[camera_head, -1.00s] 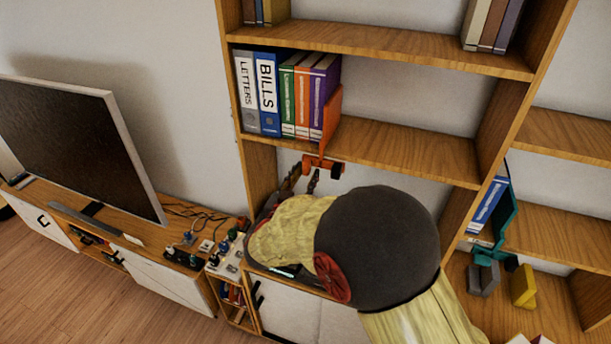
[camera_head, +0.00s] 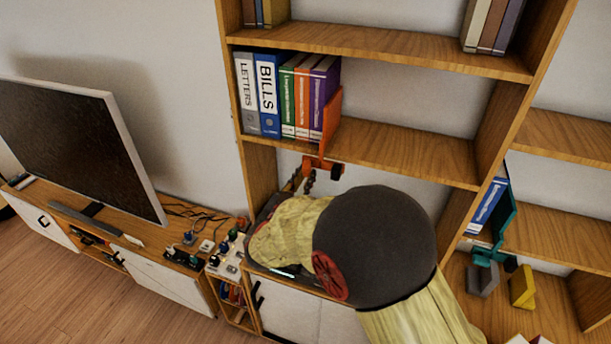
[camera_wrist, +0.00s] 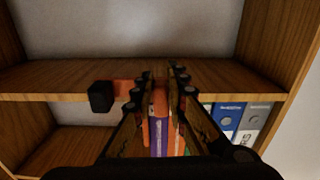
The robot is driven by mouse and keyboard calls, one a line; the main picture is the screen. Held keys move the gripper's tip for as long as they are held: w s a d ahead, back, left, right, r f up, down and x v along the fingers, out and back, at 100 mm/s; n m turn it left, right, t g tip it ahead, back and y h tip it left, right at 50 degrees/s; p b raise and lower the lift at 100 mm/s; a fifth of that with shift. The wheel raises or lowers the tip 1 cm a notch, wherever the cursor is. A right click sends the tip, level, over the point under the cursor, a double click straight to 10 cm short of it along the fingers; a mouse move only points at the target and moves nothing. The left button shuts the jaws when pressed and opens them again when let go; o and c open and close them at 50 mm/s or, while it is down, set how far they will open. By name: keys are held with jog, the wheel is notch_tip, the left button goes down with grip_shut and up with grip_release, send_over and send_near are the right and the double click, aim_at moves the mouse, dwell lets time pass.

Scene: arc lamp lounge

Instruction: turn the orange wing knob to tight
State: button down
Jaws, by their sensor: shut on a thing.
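The orange bookend clamp (camera_head: 331,112) stands beside the binders at the shelf edge. Its orange wing knob (camera_head: 311,163) is below the shelf's front edge, beside a black round end (camera_head: 337,171). My gripper (camera_head: 303,180) reaches up to the knob from below, shut on it. In the wrist view, my gripper's fingertips (camera_wrist: 163,76) close around an orange part, which they largely hide. The orange arm (camera_wrist: 126,88) and black end (camera_wrist: 101,96) stick out to the left. The knob's exact angle is hard to read.
Several binders (camera_head: 268,95) stand on the shelf (camera_head: 410,150) above my gripper. A low cabinet (camera_head: 300,310) is below. A television (camera_head: 75,145) and small gadgets stand to the left. A teal clamp (camera_head: 507,215) is on the right-hand shelves.

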aim_at(317, 164)
jog(key=n+p, duration=0.4)
jog(key=p, duration=0.1)
jog(key=shift+s+d+r, duration=0.15)
jog(key=shift+d+r, duration=0.15)
jog(key=shift+d, duration=0.1)
jog(key=n+p, duration=0.2)
jog(key=n, duration=0.1)
jog(key=n+p, duration=0.2)
jog(key=shift+s+d+r, duration=0.1)
jog(key=shift+d+r, duration=0.2)
jog(key=n+p, duration=0.4)
jog(key=shift+s+d+r, duration=0.1)
jog(key=shift+d+r, duration=0.1)
jog(key=shift+r, duration=0.15)
jog(key=shift+r+n+p, duration=0.2)
jog(key=shift+n+p, duration=1.2)
jog(key=shift+n, duration=0.7)
jog(key=c, duration=1.8)
grip_release()
jog(key=shift+o, duration=0.2)
jog(key=shift+s, duration=0.1)
